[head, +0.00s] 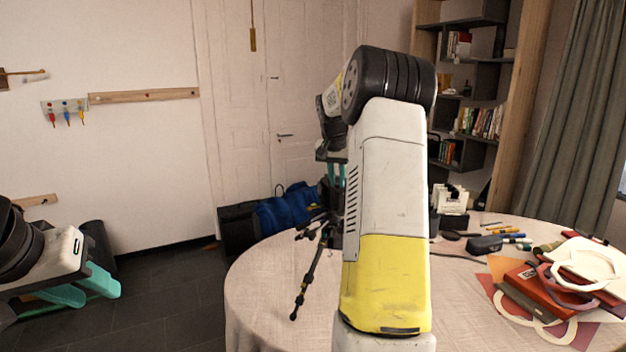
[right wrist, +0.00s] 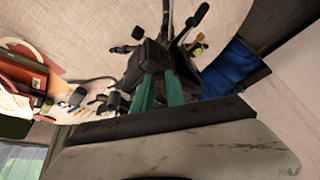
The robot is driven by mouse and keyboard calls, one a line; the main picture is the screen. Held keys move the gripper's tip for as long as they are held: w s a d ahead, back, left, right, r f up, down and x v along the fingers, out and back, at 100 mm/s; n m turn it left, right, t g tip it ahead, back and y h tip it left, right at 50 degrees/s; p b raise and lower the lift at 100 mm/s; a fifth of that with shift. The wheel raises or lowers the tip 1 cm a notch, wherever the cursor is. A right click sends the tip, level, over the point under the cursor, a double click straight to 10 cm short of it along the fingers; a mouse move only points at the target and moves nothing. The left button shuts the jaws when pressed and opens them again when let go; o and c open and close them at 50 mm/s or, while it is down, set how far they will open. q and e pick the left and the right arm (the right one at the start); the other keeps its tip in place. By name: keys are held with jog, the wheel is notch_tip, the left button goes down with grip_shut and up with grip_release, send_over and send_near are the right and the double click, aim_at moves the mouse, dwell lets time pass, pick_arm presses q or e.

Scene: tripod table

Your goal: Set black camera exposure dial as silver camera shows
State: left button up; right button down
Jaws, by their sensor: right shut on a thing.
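My right gripper (right wrist: 160,92) is shut on a black boxy thing (right wrist: 150,62) that looks like the black camera. Dark tripod legs spread out around it in the right wrist view. In the head view my own right arm hides most of it. The tripod legs (head: 308,270) show on the table, left of that arm, below the teal fingers (head: 334,176). The exposure dial cannot be made out in either view. I cannot make out the silver camera. My left gripper (head: 98,291) is open and empty at the lower left, away from the table.
The round table (head: 265,290) has a pale cloth. Red books (head: 536,290) and a white ring (head: 588,262) lie at its right, with pens and a dark case (head: 484,244) behind. A blue bag (head: 285,212) is beyond the table. Its left front part is clear.

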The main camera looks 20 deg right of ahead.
jog(key=n, duration=0.2)
jog(key=n+y, duration=0.1)
jog(key=shift+s+d+n+t, duration=0.1)
jog(key=shift+d+n+t, duration=0.1)
jog(key=shift+n+t, duration=0.2)
jog(key=n+y, duration=0.1)
jog(key=n, duration=0.2)
jog(key=shift+d+n+y, duration=0.2)
jog(key=shift+n+y, duration=0.2)
jog(key=n+y, duration=0.1)
jog(key=n, duration=0.2)
jog(key=shift+d, duration=0.15)
jog(key=shift+d+n+g+y, duration=0.15)
jog(key=shift+n+y, duration=0.3)
jog(key=shift+n, duration=0.65)
jog(key=shift+n+g+y, duration=0.25)
jog(key=shift+n+y, duration=0.2)
jog(key=shift+n, duration=0.65)
jog(key=c, duration=1.6)
grip_release()
